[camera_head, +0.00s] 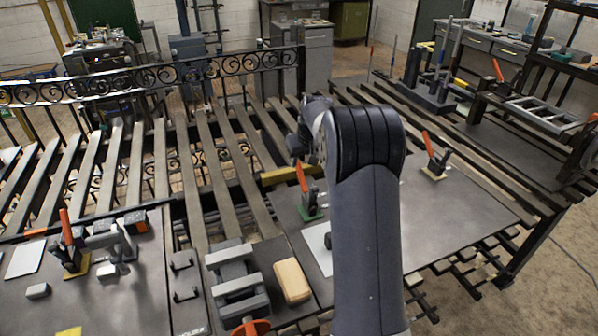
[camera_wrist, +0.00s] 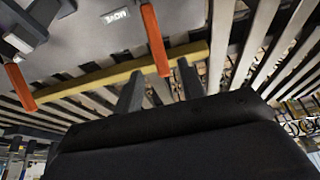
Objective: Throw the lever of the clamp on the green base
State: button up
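The clamp on the green base (camera_head: 309,213) stands on the grey plate, left of my arm in the head view. Its orange lever (camera_head: 301,178) points up, tilted slightly left. An orange lever (camera_wrist: 155,40) hangs from the top of that tilted-over view, just ahead of the fingers and apparently not gripped. It appears to be the green-base clamp's lever, but its base is out of frame. The fingers are hidden in the head view.
A clamp on a yellow base (camera_head: 433,173) stands right of my arm. Another orange-lever clamp (camera_head: 73,250) is at the left. A yellow bar (camera_head: 285,175) lies behind the green base. A tan block (camera_head: 292,281) and a scroll railing (camera_head: 150,78) also show.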

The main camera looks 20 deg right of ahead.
aim_at(300, 169)
jog(key=p+x, duration=0.1)
jog(key=x, duration=0.7)
jog(key=shift+f, duration=0.1)
jog(key=shift+c, duration=0.4)
grip_shut()
